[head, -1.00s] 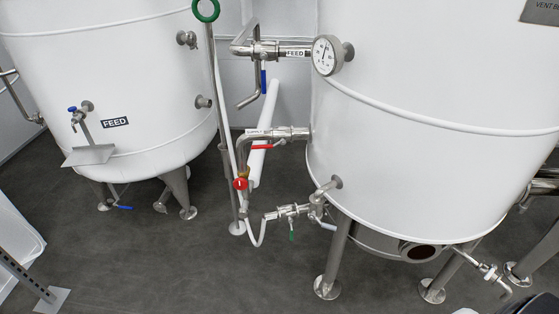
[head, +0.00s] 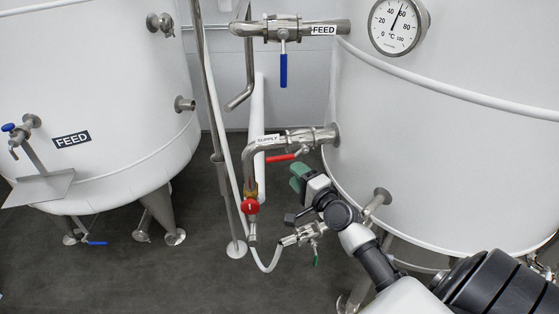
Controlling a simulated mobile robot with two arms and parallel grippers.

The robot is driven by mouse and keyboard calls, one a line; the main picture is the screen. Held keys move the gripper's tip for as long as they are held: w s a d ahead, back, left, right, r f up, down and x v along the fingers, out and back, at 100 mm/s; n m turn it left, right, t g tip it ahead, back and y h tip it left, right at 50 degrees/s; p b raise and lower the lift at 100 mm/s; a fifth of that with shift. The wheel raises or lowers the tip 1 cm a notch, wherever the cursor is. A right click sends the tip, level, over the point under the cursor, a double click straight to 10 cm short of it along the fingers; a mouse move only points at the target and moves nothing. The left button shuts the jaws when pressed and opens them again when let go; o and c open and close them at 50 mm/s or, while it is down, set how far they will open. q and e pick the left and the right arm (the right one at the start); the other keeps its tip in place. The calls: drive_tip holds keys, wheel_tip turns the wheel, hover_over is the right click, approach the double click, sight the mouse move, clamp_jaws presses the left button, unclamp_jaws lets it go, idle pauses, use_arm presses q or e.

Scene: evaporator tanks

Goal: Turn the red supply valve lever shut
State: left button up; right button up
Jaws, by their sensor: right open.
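The red supply valve lever (head: 281,157) sits under the steel pipe labelled SUPPLY (head: 268,139), which enters the right tank. The lever lies roughly along the pipe, sloping slightly down to the left. My right gripper (head: 294,198) is open and empty, below and slightly right of the lever. It looks apart from the lever, with a green fingertip pad nearest to it. My right arm comes in from the lower right. My left gripper is out of view.
A round red knob (head: 250,206) is on the pipe's vertical run, left of my gripper. A green-handled valve (head: 304,235) is just below. A blue lever (head: 283,70) hangs from the FEED pipe above. The right tank (head: 450,160) stands close behind my arm.

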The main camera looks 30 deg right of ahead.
sight(279, 157)
drive_tip(key=w, duration=0.8)
drive_tip(key=shift+w+a, duration=0.1)
drive_tip(key=shift+w, duration=0.3)
drive_tip(key=shift+c, duration=0.3)
clamp_jaws()
